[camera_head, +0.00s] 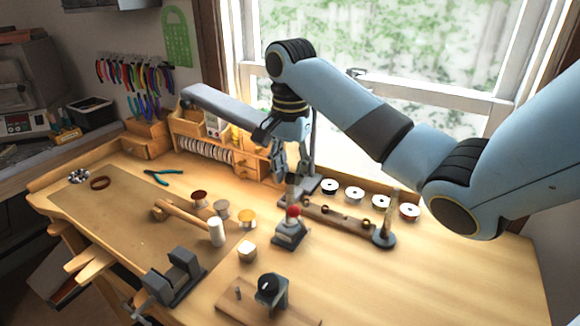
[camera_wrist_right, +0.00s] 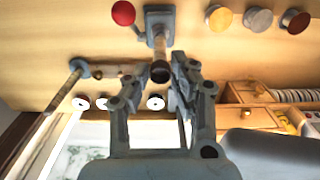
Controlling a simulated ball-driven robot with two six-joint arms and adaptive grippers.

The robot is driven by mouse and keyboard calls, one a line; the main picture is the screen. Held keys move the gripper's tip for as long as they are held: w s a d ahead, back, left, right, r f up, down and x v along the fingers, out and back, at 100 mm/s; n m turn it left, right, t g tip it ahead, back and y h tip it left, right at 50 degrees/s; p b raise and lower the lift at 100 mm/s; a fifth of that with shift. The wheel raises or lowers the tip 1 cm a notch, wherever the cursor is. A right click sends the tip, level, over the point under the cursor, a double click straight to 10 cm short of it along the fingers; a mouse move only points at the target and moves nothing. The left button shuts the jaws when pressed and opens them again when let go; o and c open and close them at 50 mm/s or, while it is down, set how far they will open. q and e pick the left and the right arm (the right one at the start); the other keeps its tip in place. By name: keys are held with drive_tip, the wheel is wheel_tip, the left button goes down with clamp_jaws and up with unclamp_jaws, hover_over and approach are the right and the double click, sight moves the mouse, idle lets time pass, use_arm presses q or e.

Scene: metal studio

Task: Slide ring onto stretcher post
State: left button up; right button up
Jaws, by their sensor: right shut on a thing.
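My right gripper (camera_head: 291,176) hangs over the middle of the bench, just above the stretcher, with its fingers pointing down. It is shut on a small dark ring (camera_wrist_right: 160,72), which shows between the fingertips in the right wrist view. The stretcher (camera_head: 288,236) is a grey block with a red ball knob (camera_head: 293,211); it also shows in the wrist view (camera_wrist_right: 158,16). My left gripper is not in view.
Spools (camera_head: 355,194) stand behind. The right front is clear.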

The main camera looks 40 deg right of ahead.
drive_tip(key=shift+f, duration=0.75)
drive_tip(key=o, duration=0.9)
drive_tip(key=shift+r, duration=0.15)
